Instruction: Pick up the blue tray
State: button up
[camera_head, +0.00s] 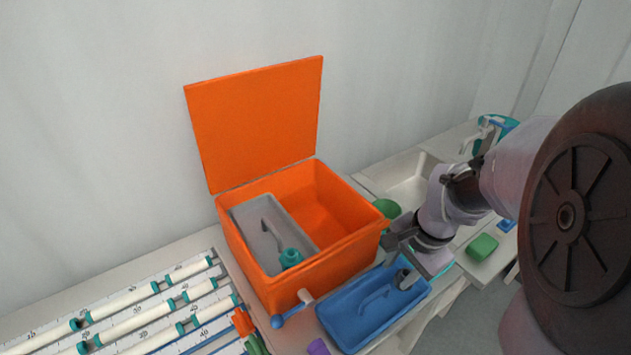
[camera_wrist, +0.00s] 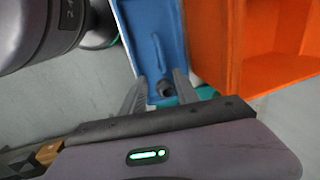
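The blue tray (camera_head: 341,318) sits on the worktop in front of the orange box, with a raised blue handle (camera_head: 376,297) along its middle and a dark grey round piece (camera_head: 404,279) at its right end. The wrist view also shows the tray (camera_wrist: 140,22), its handle (camera_wrist: 158,48) and the dark round piece (camera_wrist: 165,88). My gripper (camera_wrist: 158,80) is open, its two fingers apart. In the wrist view, the handle's end and the round piece appear between the fingers; contact cannot be told. In the head view my gripper (camera_head: 396,248) is at the tray's right end, fingertips unclear.
The open orange box (camera_head: 262,288), lid raised, stands right behind the tray and holds a grey tray (camera_head: 245,222). White tubes (camera_head: 130,302) lie on a rack at left. A sink (camera_head: 405,178) and a green block (camera_head: 482,247) are at right.

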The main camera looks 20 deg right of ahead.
aim_at(381, 291)
jog(key=f+b, duration=0.1)
jog(key=f, duration=0.3)
jog(key=w+f+b, duration=0.1)
jog(key=f, duration=0.2)
jog(key=shift+a+f+b, duration=0.1)
jog(key=shift+a+b, duration=0.05)
jog(key=shift+b, duration=0.2)
jog(key=f+b, duration=0.1)
jog(key=f, duration=0.1)
jog(key=w+f+b, duration=0.1)
jog(key=a+f+b, duration=0.1)
jog(key=f, duration=0.1)
jog(key=shift+w+f, duration=0.3)
jog(key=shift+r, duration=0.15)
grip_shut()
